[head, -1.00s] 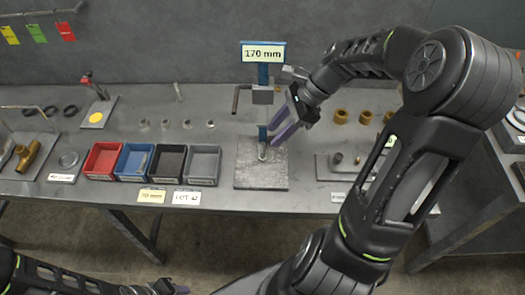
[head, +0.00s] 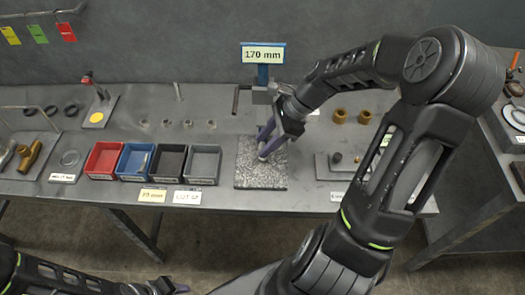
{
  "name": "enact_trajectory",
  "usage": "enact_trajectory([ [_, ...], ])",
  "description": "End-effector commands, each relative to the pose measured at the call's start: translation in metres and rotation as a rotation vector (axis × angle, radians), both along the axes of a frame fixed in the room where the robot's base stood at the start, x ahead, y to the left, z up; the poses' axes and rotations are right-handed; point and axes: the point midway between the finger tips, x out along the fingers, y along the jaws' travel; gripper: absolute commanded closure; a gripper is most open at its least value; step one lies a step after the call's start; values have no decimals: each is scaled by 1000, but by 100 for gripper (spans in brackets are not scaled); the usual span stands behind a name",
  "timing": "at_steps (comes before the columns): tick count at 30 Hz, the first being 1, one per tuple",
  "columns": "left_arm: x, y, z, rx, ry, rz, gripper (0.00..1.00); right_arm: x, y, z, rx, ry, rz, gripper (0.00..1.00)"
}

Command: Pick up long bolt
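My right gripper (head: 265,143) reaches in from the right over the grey stone plate (head: 262,176) at the middle of the bench. Its two purple fingers point down and left, with a gap between them. A small pale metal end (head: 262,157) shows just by the fingertips above the plate; it may be the long bolt, but the fingers hide most of it. My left gripper (head: 168,287) is low at the bottom left, in front of the bench, only partly in view.
A blue gauge post with a 170 mm sign (head: 263,55) stands behind the plate. Left of the plate are a red bin (head: 104,160), a blue bin (head: 135,162), a black bin (head: 167,163) and a grey bin (head: 203,164). Brass rings (head: 339,116) lie at right.

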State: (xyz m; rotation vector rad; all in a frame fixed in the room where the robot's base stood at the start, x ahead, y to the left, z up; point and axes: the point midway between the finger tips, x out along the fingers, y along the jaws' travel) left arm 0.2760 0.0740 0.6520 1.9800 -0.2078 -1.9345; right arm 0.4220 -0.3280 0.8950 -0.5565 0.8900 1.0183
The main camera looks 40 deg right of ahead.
Motion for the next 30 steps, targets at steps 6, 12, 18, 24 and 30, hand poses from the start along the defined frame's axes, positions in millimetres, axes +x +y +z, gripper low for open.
enact_trajectory([
  [6, 0, 0, 0, 0, 0, 0, 67, 0, 0, 0, 0, 0, 0, 60],
  [12, 0, 0, 0, 0, 0, 0, 67, 0, 0, 0, 0, 0, 0, 73],
  [18, 0, 0, 0, 0, 0, 0, 67, 0, 0, 0, 0, 0, 0, 89],
  [24, 0, 0, 0, 0, 0, 0, 67, 0, 0, 0, 0, 0, 0, 100],
  [30, 0, 0, 0, 0, 0, 0, 67, 0, 0, 0, 0, 0, 0, 100],
])
